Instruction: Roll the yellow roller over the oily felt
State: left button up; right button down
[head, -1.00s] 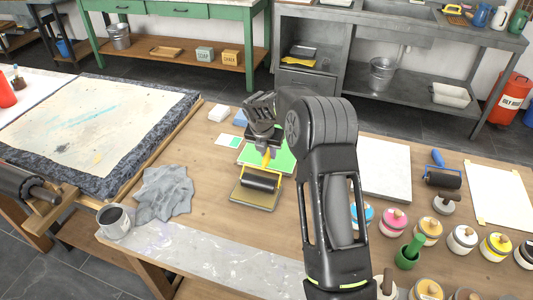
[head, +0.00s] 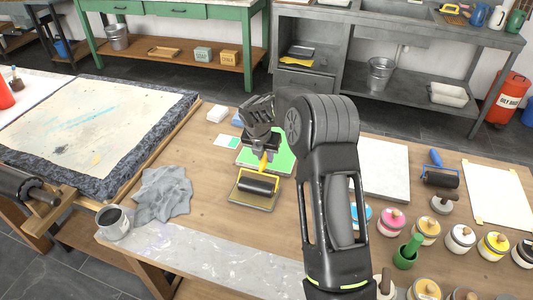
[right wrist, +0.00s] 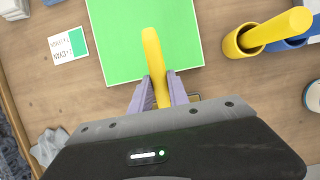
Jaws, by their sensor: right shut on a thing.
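The yellow roller (head: 258,184) has a dark cylinder in a yellow frame. In the head view its cylinder is on or just over the oily felt (head: 242,200), a small tan pad on the wooden table; I cannot tell if they touch. My right gripper (head: 264,152) is shut on the roller's yellow handle, which also shows between its fingers in the right wrist view (right wrist: 154,60). The gripper hides the roller's cylinder and the felt in that view. My left gripper is not in view.
A green sheet (head: 277,155) lies just behind the felt. A grey rag (head: 162,194) and a dark-filled cup (head: 113,222) are to the left. A blue-handled roller (head: 441,178) and several ink jars (head: 427,230) stand to the right. Bare wood surrounds the felt's front and right.

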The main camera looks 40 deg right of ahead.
aim_at(262, 163)
jog(key=shift+s+a, duration=0.5)
jog(key=shift+a, duration=0.2)
jog(key=shift+s+a, duration=0.45)
jog(key=shift+a, duration=0.25)
jog(key=shift+d, duration=0.1)
jog(key=shift+w+d+r+p, duration=0.1)
jog(key=shift+w+d+p, duration=0.6)
jog(key=shift+d, duration=0.3)
jog(key=shift+w+d, duration=0.25)
jog(key=shift+d, duration=0.1)
